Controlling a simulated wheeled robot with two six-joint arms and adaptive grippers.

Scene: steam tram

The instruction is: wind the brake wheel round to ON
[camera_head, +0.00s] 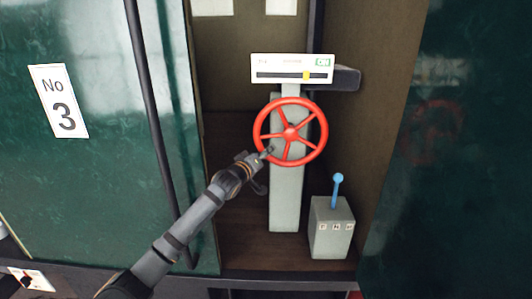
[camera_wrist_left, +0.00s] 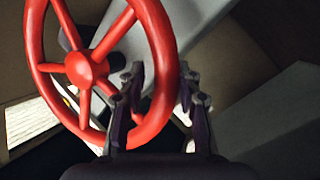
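The red brake wheel (camera_head: 290,132), with several spokes, stands on a grey pedestal (camera_head: 287,195). Above it a white indicator plate (camera_head: 292,68) has a dark slot with a yellow marker (camera_head: 306,75) right of its middle. A green ON label (camera_head: 323,62) is at the plate's right end. My left gripper (camera_head: 267,152) is at the wheel's lower-left rim. In the left wrist view the gripper (camera_wrist_left: 160,85) has its fingers apart, one on each side of the red rim (camera_wrist_left: 164,60); firm contact is not clear. My right gripper is not in view.
A grey box (camera_head: 331,228) with a blue lever (camera_head: 337,188) stands right of the pedestal. A dark vertical pole (camera_head: 150,100) and a green panel marked No 3 (camera_head: 58,101) are at the left. Another green panel (camera_head: 450,150) is at the right.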

